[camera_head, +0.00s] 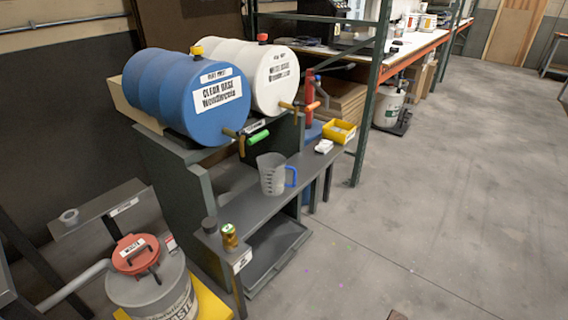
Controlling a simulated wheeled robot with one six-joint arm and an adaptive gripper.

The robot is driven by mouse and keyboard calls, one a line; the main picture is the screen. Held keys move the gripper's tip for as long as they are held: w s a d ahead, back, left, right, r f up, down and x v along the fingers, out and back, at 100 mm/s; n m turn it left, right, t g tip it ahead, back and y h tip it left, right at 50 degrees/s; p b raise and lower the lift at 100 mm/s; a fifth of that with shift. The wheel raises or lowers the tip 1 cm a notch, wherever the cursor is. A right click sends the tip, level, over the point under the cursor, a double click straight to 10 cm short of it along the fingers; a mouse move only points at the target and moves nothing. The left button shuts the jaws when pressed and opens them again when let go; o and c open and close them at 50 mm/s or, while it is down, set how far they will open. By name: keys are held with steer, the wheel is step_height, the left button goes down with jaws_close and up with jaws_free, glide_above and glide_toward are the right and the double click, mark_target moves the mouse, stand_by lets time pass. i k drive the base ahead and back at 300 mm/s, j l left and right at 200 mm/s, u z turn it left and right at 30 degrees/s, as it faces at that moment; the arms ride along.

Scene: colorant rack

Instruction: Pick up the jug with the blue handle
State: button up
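The jug (272,174) is a translucent grey measuring jug with a blue handle (291,177) on its right side. It stands upright on the dark shelf (249,212) in front of the drums. My gripper is not in view, and nothing is seen holding the jug.
A blue drum (176,96) and a white drum (270,70) lie above the shelf, with taps over it. A yellow bin (339,131) stands right of the jug, a small can (229,236) at front left. A waste container (155,290) is at lower left. The right floor is clear.

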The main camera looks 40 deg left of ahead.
mark_target(272, 166)
steer(key=i+u, duration=0.35)
steer(key=i, duration=0.15)
steer(key=i+l+u, duration=0.15)
steer(key=i+u, duration=0.15)
steer(key=i, duration=0.2)
steer(key=i+u, duration=0.15)
steer(key=u, duration=0.25)
steer(key=i+u, duration=0.2)
steer(key=u, duration=0.15)
steer(key=i+u, duration=0.15)
steer(key=u, duration=0.25)
steer(key=i+l+u, duration=0.1)
steer(key=u, duration=0.25)
steer(key=i+l+u, duration=0.2)
steer(key=i+u, duration=0.3)
steer(key=k, duration=0.1)
